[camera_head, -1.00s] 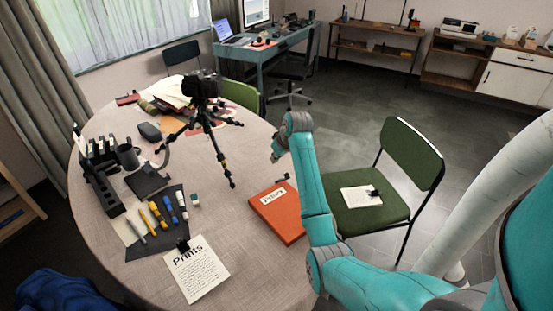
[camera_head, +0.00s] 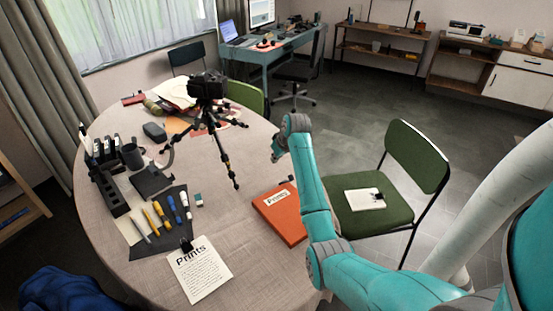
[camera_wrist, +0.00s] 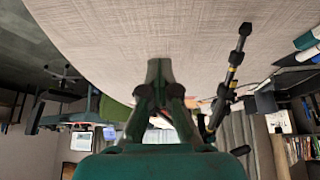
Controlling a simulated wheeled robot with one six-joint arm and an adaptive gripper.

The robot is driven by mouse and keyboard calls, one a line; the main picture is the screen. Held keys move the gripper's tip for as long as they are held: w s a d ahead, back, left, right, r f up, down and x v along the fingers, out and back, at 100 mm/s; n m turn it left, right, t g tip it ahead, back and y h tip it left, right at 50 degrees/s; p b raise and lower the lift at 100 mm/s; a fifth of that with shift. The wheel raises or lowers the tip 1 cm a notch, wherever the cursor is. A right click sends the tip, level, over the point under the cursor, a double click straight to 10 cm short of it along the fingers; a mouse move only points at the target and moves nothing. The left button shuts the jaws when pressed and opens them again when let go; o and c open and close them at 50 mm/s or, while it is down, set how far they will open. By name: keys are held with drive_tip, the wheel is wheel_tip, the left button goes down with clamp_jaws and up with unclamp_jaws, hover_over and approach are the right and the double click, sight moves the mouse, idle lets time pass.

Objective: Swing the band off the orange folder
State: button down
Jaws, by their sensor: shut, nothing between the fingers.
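The orange folder (camera_head: 289,227) lies flat near the right edge of the round table (camera_head: 215,255), with a white label on it. A small dark piece (camera_head: 290,180) shows at its far edge; I cannot tell whether it belongs to a band. No band can be made out clearly across the folder. My arm stands just right of the folder and covers part of its right side.
A camera on a black tripod (camera_head: 218,135) stands on the table left of my wrist. A printed sheet (camera_head: 200,270) with a black clip, markers and a dark organiser (camera_head: 110,190) lie further left. A green chair (camera_head: 375,205) stands right of the table.

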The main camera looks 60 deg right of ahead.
drive_tip(key=shift+w, duration=0.1)
drive_tip(key=shift+w+d+f, duration=0.2)
drive_tip(key=shift+w+f, duration=0.25)
drive_tip(key=shift+w, duration=0.05)
drive_tip(key=shift+w+f, duration=0.1)
drive_tip(key=shift+w+d+f, duration=0.2)
drive_tip(key=shift+w+f, duration=0.15)
drive_tip(key=shift+f, duration=0.05)
drive_tip(key=shift+f, duration=0.1)
drive_tip(key=shift+w+d+f, duration=0.1)
drive_tip(key=shift+w+f, duration=0.3)
drive_tip(key=shift+f, duration=0.1)
